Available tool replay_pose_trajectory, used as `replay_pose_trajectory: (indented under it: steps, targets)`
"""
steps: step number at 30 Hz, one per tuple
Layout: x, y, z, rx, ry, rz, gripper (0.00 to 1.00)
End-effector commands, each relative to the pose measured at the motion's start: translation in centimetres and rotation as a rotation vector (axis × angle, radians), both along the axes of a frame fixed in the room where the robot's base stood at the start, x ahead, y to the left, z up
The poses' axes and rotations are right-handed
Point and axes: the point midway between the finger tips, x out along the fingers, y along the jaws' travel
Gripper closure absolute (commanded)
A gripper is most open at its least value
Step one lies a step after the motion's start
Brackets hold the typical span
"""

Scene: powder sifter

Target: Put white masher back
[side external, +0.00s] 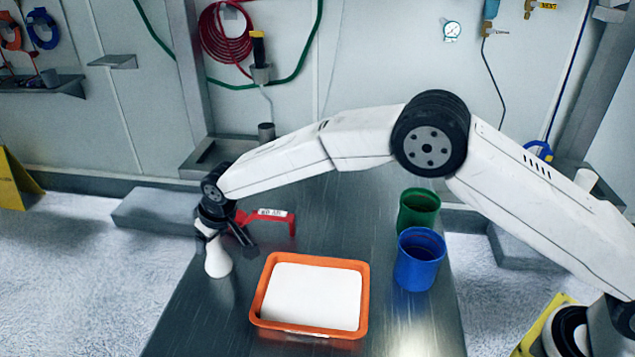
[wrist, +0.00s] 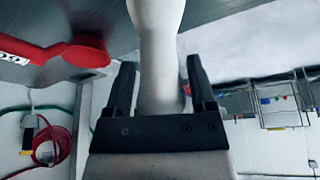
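The white masher (side external: 217,262) stands roughly upright at the left edge of the metal table, its wide end down. My gripper (side external: 210,228) is at its upper part. In the wrist view the masher's pale handle (wrist: 160,60) runs between the two dark fingers of my gripper (wrist: 160,68). A narrow gap shows on each side of the handle, so the fingers look open around it. The masher's lower end is out of the wrist view.
A red tool (side external: 265,216) with a white label lies close by my gripper; it also shows in the wrist view (wrist: 85,50). An orange tray (side external: 364,300) of white powder sits in front. A blue cup (side external: 417,265) and a green cup (side external: 417,205) stand to the right.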

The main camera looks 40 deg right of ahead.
Motion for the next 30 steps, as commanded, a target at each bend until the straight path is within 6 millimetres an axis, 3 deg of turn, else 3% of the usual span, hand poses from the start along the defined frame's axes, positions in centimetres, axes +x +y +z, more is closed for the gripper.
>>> replay_pose_trajectory:
  steps: [17, 30]
  targets:
    - [-0.1, 0.0, 0.9, 0.001, -0.002, 0.000, 0.19]
    - [-1.8, -0.7, 5.1, 0.001, -0.002, 0.000, 0.19]
